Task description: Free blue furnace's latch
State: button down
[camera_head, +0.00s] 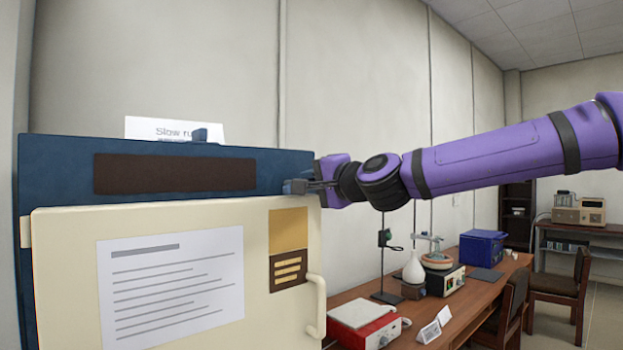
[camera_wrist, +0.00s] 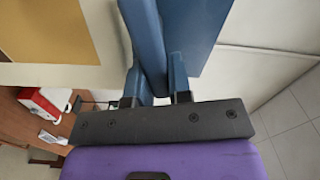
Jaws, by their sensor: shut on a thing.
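The blue furnace (camera_head: 60,165) stands at the left in the head view, with a cream door (camera_head: 70,230) across its front. The door bears a white printed sheet and a pale handle (camera_head: 318,305) on its right edge. My gripper (camera_head: 308,186) is at the furnace's upper right corner, reaching in from the right. In the wrist view, my gripper (camera_wrist: 158,84) has its two fingers on either side of a narrow blue bar, which looks like the latch (camera_wrist: 147,42). The latch is mostly hidden by the gripper in the head view.
A wooden bench (camera_head: 395,322) to the right holds a red-and-white device (camera_head: 364,322), a flask (camera_head: 414,267) and a blue box (camera_head: 482,247). Chairs stand beyond.

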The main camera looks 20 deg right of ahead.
jog(key=shift+d+f+m, duration=0.1)
jog(key=shift+f+m, duration=0.1)
jog(key=shift+m, duration=0.55)
jog(key=shift+f+m, duration=0.2)
jog(key=shift+m, duration=0.55)
jog(key=c, duration=1)
grip_release()
jog(key=shift+c, duration=0.2)
jog(key=shift+f, duration=0.1)
